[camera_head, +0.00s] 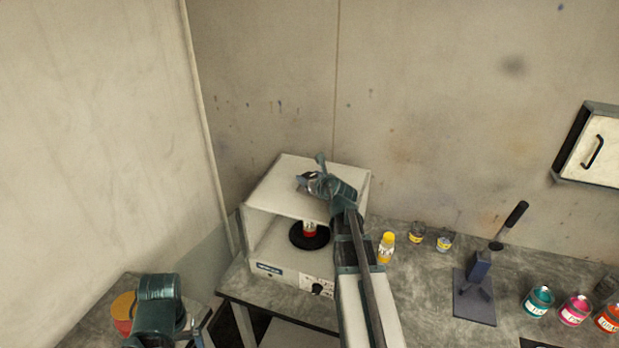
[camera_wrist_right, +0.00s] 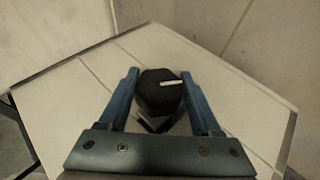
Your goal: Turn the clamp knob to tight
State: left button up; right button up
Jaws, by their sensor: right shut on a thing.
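The black clamp knob (camera_wrist_right: 158,92) has a pale pointer line on its top and stands above the white top of the box-like machine. In the right wrist view it sits between the two blue fingers of my right gripper (camera_wrist_right: 160,100), which is shut on it. The pointer line points to the right in that view. In the head view my right gripper (camera_head: 312,180) is over the machine's top (camera_head: 290,185), and the knob is mostly hidden by it. My left arm shows at the lower left, but its fingertips are not visible.
Inside the machine a red-and-white jar (camera_head: 309,230) stands on a black disc (camera_head: 309,238). A yellow bottle (camera_head: 386,247) and small cans (camera_head: 416,237) stand right of my right arm. A lever press (camera_head: 480,275) and paint jars (camera_head: 538,301) are further right. A cabinet (camera_head: 592,146) hangs on the wall.

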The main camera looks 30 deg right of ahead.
jog(key=shift+m+h, duration=0.9)
jog(key=shift+h, duration=0.2)
jog(key=shift+g, duration=0.3)
jog(key=o, duration=1.4)
jog(key=shift+s, duration=0.1)
jog(key=shift+c, duration=0.2)
